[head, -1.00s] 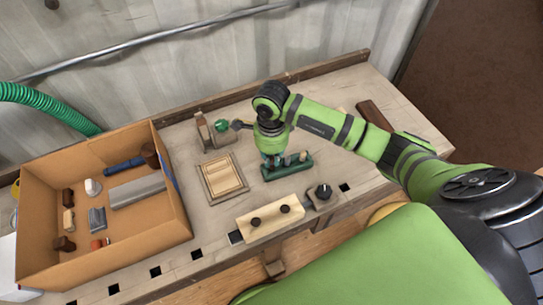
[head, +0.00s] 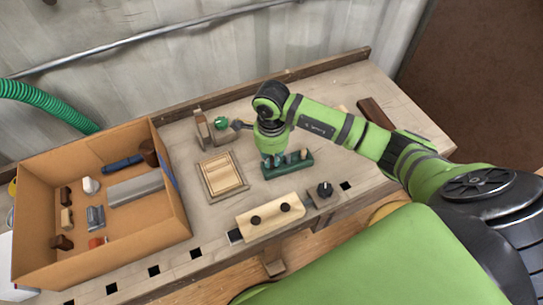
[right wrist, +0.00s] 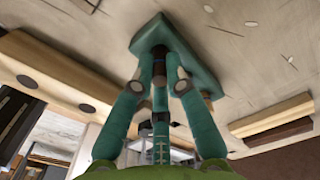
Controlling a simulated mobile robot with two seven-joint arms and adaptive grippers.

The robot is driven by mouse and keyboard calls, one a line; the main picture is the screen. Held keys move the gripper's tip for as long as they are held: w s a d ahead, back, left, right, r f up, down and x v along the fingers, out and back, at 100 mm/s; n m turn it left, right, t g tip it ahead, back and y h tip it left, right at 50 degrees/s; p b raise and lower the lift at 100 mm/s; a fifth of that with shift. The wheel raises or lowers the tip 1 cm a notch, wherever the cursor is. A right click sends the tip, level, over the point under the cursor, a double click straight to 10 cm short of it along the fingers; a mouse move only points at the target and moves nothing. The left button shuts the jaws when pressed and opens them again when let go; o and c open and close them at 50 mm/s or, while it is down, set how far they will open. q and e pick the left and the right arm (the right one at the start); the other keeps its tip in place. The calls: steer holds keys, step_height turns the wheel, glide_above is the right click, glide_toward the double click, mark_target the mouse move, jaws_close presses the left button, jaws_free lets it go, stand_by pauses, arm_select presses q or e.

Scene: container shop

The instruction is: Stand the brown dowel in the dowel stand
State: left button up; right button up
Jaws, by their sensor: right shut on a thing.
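The green dowel stand (head: 296,171) lies on the bench in the head view, with a pale dowel (head: 304,153) upright near its right end. My right gripper (head: 271,161) points down over the left part of the stand. In the right wrist view its teal fingers (right wrist: 160,78) are closed around the dark brown dowel (right wrist: 159,68), whose end is at the stand (right wrist: 190,45). The fingers partly hide the dowel, and I cannot tell how deep it sits. My left gripper is not in view.
A cardboard box (head: 182,205) with several items stands at the left. A dark brown bar (head: 376,112) lies behind my right arm.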

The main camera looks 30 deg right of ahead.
steer(key=shift+f, duration=0.3)
stand_by(0.4)
steer(key=o, duration=0.8)
steer(key=shift+r+p, duration=2)
steer(key=shift+r, duration=1.55)
